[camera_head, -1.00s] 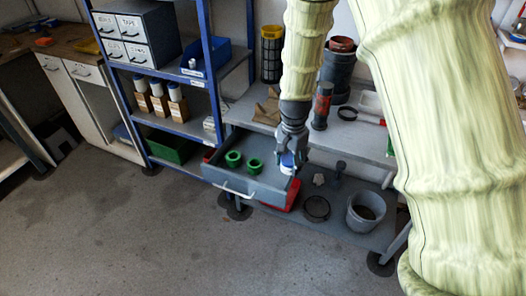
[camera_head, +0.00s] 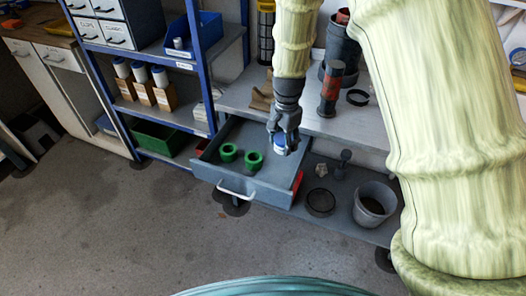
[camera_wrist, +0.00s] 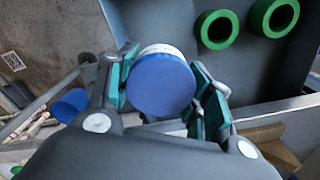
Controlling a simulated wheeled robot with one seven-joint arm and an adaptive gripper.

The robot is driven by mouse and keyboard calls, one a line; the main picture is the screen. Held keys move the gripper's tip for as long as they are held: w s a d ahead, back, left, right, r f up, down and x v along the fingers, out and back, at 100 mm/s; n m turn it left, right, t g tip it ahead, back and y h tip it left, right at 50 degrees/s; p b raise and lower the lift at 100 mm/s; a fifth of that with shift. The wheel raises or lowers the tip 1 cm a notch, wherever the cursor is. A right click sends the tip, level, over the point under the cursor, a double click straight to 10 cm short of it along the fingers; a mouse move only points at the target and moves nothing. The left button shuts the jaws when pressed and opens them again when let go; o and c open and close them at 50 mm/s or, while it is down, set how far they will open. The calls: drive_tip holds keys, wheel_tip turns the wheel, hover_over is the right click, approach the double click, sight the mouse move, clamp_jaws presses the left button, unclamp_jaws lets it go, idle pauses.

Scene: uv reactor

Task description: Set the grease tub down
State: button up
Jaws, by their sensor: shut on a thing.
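The grease tub (camera_wrist: 160,84) has a blue lid and a white side band. In the wrist view it sits between the teal pads of my gripper (camera_wrist: 165,88), which is shut on it. In the head view my gripper (camera_head: 283,143) points down with the tub (camera_head: 280,149) at its tip. It is at the right part of the open grey drawer (camera_head: 225,178). I cannot tell whether the tub touches the drawer floor.
Two green rings (camera_head: 228,153) lie in the drawer's left part. A workbench top (camera_head: 300,118) is behind, with a red-and-black cylinder (camera_head: 331,90). A grey bucket (camera_head: 373,203) and a dark round dish (camera_head: 320,202) stand on the lower shelf. A blue-framed rack (camera_head: 185,120) stands left.

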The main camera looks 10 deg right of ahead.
sight(281, 171)
wheel_tip(281, 171, down, 2)
drive_tip(key=shift+b, duration=0.45)
drive_tip(key=shift+f, duration=4.8)
drive_tip(key=shift+f, duration=0.15)
drive_tip(key=o, duration=0.8)
drive_tip(key=shift+c, duration=0.2)
wheel_tip(281, 171, up, 12)
drive_tip(key=shift+r, duration=0.15)
